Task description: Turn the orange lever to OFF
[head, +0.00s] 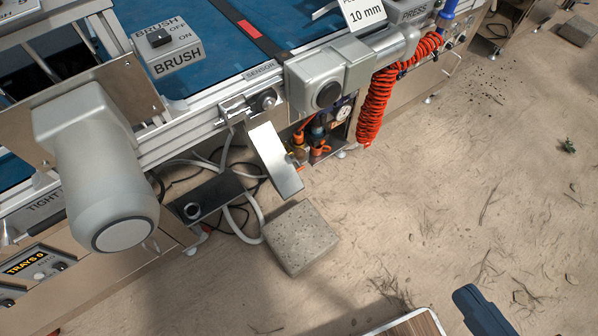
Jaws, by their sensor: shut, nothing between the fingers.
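Small orange parts (321,151) show low inside an open bay under the machine, beside a round pressure gauge (342,112). They are too small for me to tell which is the orange lever or which way it points, and no OFF marking can be read there. A tilted pale metal plate (275,160) hangs in front of the bay's left side and hides part of it. My gripper is not in view, and nothing of mine is seen touching the orange parts.
A coiled red hose (375,100) hangs right of the bay. A concrete block (300,237) lies on the sandy floor below it, with loose cables to the left. A dark rounded piece (482,310) shows at the bottom right. The floor at right is mostly free.

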